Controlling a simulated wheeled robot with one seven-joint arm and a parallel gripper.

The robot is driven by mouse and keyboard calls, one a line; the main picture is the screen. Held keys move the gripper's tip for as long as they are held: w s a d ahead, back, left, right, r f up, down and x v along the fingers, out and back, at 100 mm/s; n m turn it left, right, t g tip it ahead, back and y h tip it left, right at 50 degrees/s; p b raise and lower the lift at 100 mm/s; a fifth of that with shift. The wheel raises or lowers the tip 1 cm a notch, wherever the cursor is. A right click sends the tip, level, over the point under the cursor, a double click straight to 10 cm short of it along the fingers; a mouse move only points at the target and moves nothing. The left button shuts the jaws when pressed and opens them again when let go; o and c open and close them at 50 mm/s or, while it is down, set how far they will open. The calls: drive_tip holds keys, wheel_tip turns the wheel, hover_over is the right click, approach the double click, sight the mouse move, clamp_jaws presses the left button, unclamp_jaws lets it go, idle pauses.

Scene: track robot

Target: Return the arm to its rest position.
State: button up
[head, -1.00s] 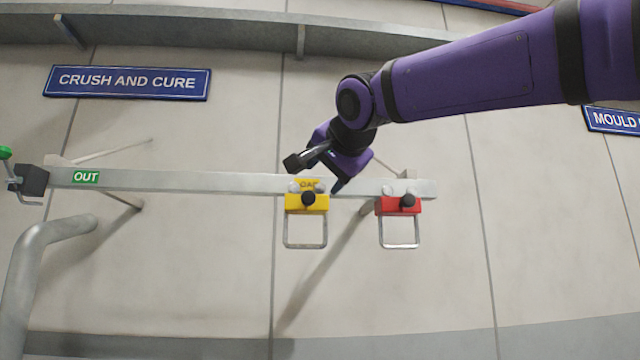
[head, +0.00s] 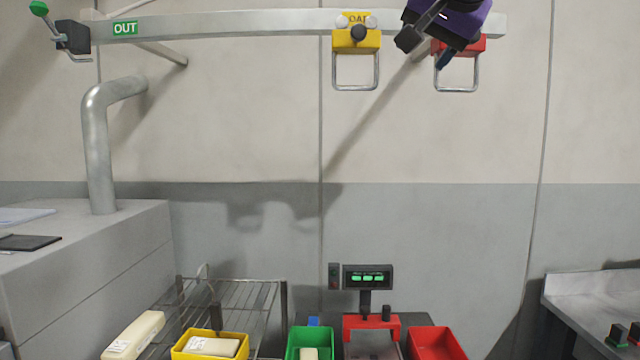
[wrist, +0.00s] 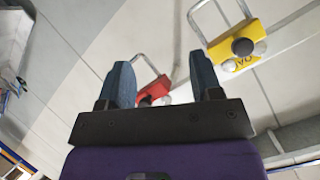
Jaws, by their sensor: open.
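My gripper (head: 428,43) is at the top right of the head view, in front of the rail and partly over the red hanger. In the wrist view my gripper (wrist: 163,88) shows two dark blue fingers spread apart with nothing between them. The red hanger (head: 468,46) hangs on the rail with its metal loop down; it also shows beyond the fingers in the wrist view (wrist: 153,89). The yellow hanger (head: 343,39) hangs to the left of my gripper, apart from it, and shows at the upper right of the wrist view (wrist: 238,46). Most of my arm is out of the head view.
The rail (head: 220,25) runs along the wall with a green OUT label. Below stand a wire rack (head: 245,292), a yellow bin (head: 178,350), a green bin (head: 295,345), a red bin (head: 437,342) and a scale display (head: 367,277). The wall between is clear.

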drive_tip(key=s+d+f+n+g, duration=0.2)
drive_tip(key=s+d+f, duration=0.2)
drive_tip(key=s+f, duration=0.3)
drive_tip(key=s+d+f+n+g, duration=0.1)
drive_tip(key=s+d+f+g, duration=0.2)
drive_tip(key=f, duration=1.1)
drive_tip(key=s+d+f+n+g, duration=0.2)
drive_tip(key=s+d+f, duration=0.5)
drive_tip(key=s+f, duration=0.4)
drive_tip(key=shift+f+n+h, duration=0.25)
drive_tip(key=shift+n+h, duration=0.05)
drive_tip(key=shift+h, duration=0.1)
